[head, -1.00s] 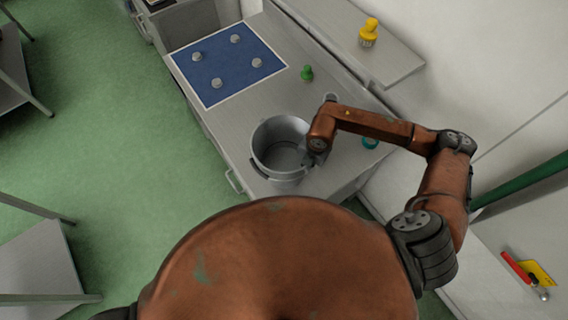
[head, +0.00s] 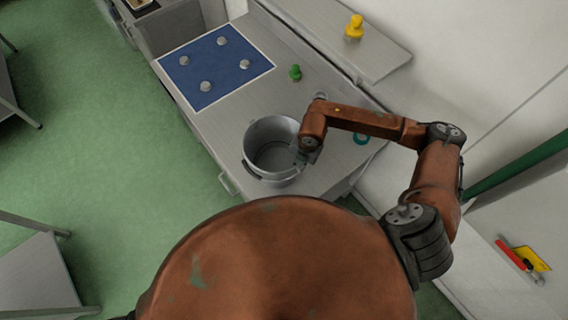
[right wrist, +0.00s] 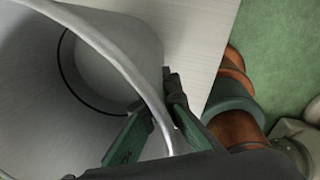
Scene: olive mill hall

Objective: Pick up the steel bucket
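The steel bucket (head: 268,153) stands upright on the grey worktop, open at the top. It fills the left of the right wrist view (right wrist: 100,40), where its rim runs down between my fingers. My right gripper (head: 303,158) is at the bucket's right side in the head view. In the right wrist view my right gripper (right wrist: 155,103) straddles the bucket's wall, one green and black finger inside and one outside. The fingers are close to the wall; whether they press on it I cannot tell. My left gripper is out of view.
A blue mat (head: 215,78) with several grey knobs lies on the worktop (head: 213,118) behind the bucket. A green object (head: 295,73) and a teal ring (head: 361,139) are near it. A yellow object (head: 354,27) stands on the raised ledge (head: 375,62).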

